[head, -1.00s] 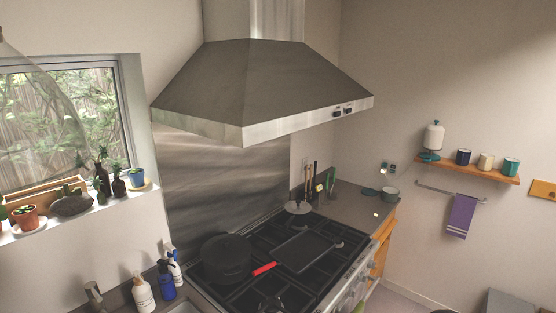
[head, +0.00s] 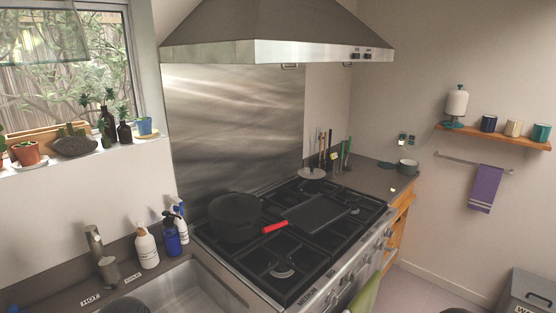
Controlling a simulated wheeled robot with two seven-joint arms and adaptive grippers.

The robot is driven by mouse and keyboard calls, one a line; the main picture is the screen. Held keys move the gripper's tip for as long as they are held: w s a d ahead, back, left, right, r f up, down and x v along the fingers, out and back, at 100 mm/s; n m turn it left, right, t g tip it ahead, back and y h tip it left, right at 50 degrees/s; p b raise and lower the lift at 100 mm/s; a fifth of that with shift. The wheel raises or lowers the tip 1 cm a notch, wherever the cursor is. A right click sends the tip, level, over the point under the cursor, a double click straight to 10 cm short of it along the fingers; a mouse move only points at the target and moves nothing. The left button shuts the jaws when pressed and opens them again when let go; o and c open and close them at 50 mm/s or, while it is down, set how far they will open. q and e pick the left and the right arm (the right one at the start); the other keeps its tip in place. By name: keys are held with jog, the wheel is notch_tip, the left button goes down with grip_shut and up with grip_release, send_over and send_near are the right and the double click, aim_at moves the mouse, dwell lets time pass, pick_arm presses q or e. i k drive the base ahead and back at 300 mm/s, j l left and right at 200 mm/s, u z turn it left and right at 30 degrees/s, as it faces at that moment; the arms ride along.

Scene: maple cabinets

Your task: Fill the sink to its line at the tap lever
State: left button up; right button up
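The steel sink (head: 209,292) is at the bottom left of the head view, cut off by the lower edge. A dark round thing lies at its left side, partly out of view. The tap (head: 96,244) stands behind the sink at the left. A short grey cylinder (head: 109,271) stands at the tap's foot; I cannot tell if it is the lever. Small white labels (head: 90,299) lie on the counter beside it. The fill line and water level cannot be made out. Neither of my grippers is in view.
A white pump bottle (head: 147,248) and a blue bottle (head: 171,236) stand behind the sink. The stove (head: 283,272) to the right holds a black pot (head: 235,217) and a red-handled griddle (head: 318,213). Potted plants line the window sill (head: 88,160). The range hood (head: 270,51) hangs above.

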aim_at(96, 235)
jog(key=u, duration=1.4)
